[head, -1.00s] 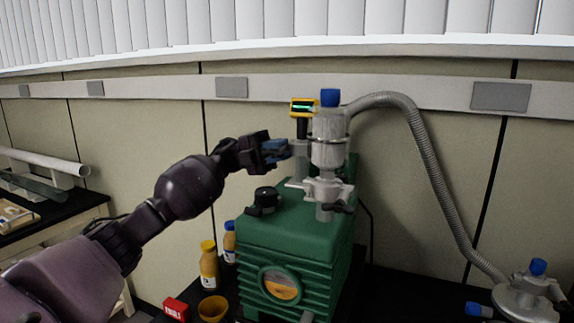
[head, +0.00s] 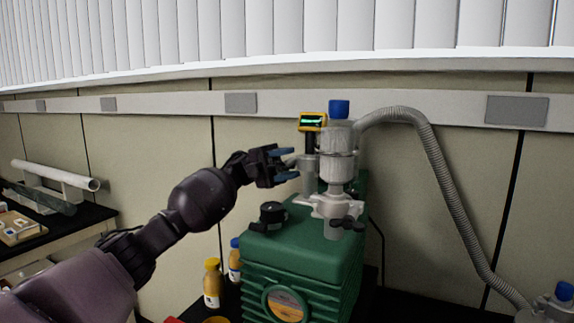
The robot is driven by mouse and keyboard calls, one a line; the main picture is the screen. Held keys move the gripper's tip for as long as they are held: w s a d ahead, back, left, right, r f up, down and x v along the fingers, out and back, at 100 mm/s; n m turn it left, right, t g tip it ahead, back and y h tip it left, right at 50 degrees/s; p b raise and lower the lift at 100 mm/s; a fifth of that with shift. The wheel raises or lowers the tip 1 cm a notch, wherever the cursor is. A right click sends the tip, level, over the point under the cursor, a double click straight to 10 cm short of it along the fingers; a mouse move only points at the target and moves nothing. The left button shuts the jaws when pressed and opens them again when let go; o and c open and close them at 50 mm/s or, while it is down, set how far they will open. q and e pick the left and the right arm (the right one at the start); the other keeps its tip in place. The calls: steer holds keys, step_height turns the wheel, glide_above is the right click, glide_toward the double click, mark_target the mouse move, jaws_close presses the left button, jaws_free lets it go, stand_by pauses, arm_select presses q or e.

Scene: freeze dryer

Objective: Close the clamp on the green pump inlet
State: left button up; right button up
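The green pump (head: 301,250) stands on a dark bench. A metal inlet clamp (head: 334,205) with a dark knob (head: 347,223) sits on its upright inlet pipe, under a grey cylinder (head: 339,165) with a blue cap. I cannot tell how far the clamp is shut. My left gripper (head: 288,166) is left of the cylinder and above the pump, higher than the clamp. Its blue-tipped fingers are apart and point right toward the second metal pipe (head: 308,177); I see nothing held between them. My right gripper is not in view.
A yellow gauge (head: 312,121) rises behind the pipes. A grey corrugated hose (head: 440,175) runs from the cylinder down to a fitting (head: 548,308) at lower right. A black cap (head: 271,214) tops the pump. Bottles (head: 212,284) stand left of it.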

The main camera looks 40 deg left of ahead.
arm_select(q)
steer(key=shift+w+a+f, duration=0.1)
steer(key=shift+a+f, duration=0.1)
steer(key=shift+a, duration=0.35)
steer(key=b+v, duration=0.2)
steer(key=v, duration=0.7)
steer(key=shift+a+b, duration=0.3)
